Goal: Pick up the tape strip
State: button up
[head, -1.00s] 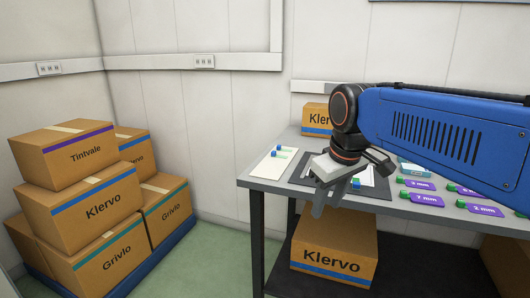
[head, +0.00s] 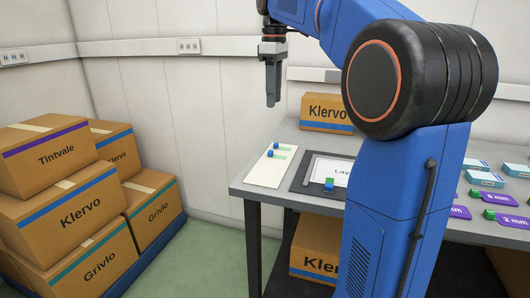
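Two pale green strips, which look like tape strips, lie on a white card (head: 262,175) at the left end of the grey table. One is the rear strip (head: 288,148) and one the front strip (head: 281,157); each has a small blue block at its left end. My gripper (head: 271,103) points down, in the air above and behind the card in the picture. It appears apart from the strips, with nothing visible in it. Its fingers overlap from this angle, so I cannot tell whether they are open or shut.
A dark mat (head: 301,182) holds a white printed sheet (head: 322,168) and a green-and-blue block (head: 329,184). A Klervo box (head: 327,113) stands at the table's back. Purple tags (head: 513,221) and teal boxes (head: 485,179) lie at right. Stacked cartons (head: 68,207) stand left of the table.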

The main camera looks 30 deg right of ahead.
send_near(272, 151)
notch_tip(272, 151, down, 8)
jog(key=shift+f, duration=0.15)
jog(key=c, duration=0.8)
